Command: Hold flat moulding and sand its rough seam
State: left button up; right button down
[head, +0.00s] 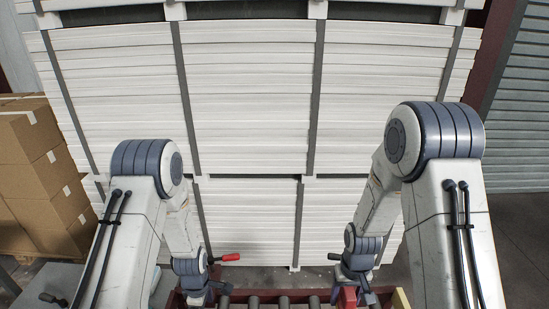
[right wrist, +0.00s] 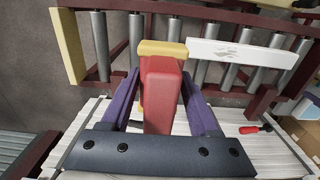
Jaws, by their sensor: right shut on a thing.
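A red sanding block (right wrist: 162,90) with a yellow face (right wrist: 163,47) is in the right wrist view. My right gripper (right wrist: 160,78) is shut on it, a purple finger on each side. A flat white moulding (right wrist: 270,58) lies across the rollers to the right of the block. In the head view the red block (head: 348,297) shows at the bottom. My left gripper (head: 203,298) is at the bottom, its jaws too unclear to read.
A roller conveyor (right wrist: 115,50) with dark red rails runs under the moulding. A red-handled lever (head: 228,257) stands beyond it. A tall stack of white boards (head: 250,110) fills the back. Cardboard boxes (head: 40,165) are stacked at left.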

pick_arm(q)
jog(key=shift+n, duration=0.3)
jog(key=f, duration=1.3)
jog(key=shift+s+a, duration=0.1)
jog(key=shift+a, duration=0.2)
jog(key=c, duration=1.4)
jog(key=shift+c, duration=0.2)
